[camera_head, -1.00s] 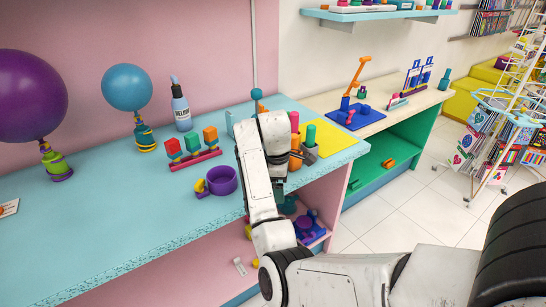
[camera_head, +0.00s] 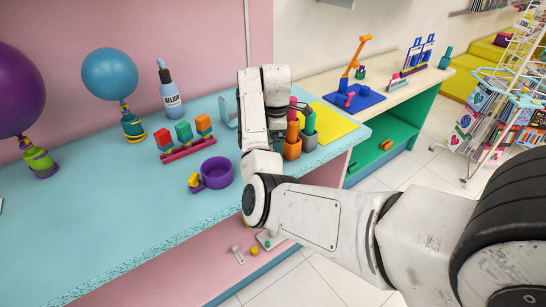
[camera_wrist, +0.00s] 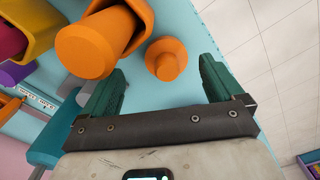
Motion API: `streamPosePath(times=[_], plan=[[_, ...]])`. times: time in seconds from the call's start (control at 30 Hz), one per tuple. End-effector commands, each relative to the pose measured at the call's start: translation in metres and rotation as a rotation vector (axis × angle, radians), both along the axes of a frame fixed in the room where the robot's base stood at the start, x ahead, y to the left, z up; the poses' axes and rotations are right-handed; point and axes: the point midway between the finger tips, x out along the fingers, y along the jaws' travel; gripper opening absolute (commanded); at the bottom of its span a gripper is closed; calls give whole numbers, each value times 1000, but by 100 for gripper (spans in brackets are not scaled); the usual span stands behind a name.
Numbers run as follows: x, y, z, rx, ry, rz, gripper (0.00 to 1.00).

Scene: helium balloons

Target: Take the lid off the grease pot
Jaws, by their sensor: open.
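My gripper (camera_wrist: 162,72) is open, its two dark green fingers spread in the wrist view. A small orange round piece with a narrower knob (camera_wrist: 165,60) lies just beyond and between the fingertips, over the light blue surface. It may be the grease pot with its lid, but I cannot tell for sure. Nothing is visibly held. A larger orange cylinder (camera_wrist: 85,50) stands in an orange holder (camera_wrist: 140,12) to its left, close to the left finger.
An orange cup (camera_head: 292,149) and a grey cup (camera_head: 309,141) stand right of my arm. A purple mug (camera_head: 217,173), a block rack (camera_head: 188,150), a helium bottle (camera_head: 171,98) and balloons (camera_head: 110,75) are to the left. The blue counter's front left (camera_head: 100,215) is clear.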

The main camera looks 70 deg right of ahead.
Motion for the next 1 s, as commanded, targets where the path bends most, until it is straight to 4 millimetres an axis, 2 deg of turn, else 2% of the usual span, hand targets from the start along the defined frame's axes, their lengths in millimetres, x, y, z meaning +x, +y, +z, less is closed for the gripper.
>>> streamPosePath(times=[0.17, 0.3, 0.63, 1.0], plan=[[1, 9, -24, 3, 3, 2, 94], [1, 9, -41, 3, 3, 0, 94], [1, 8, -47, 1, 0, 0, 93], [1, 8, -47, 1, 0, -1, 57]])
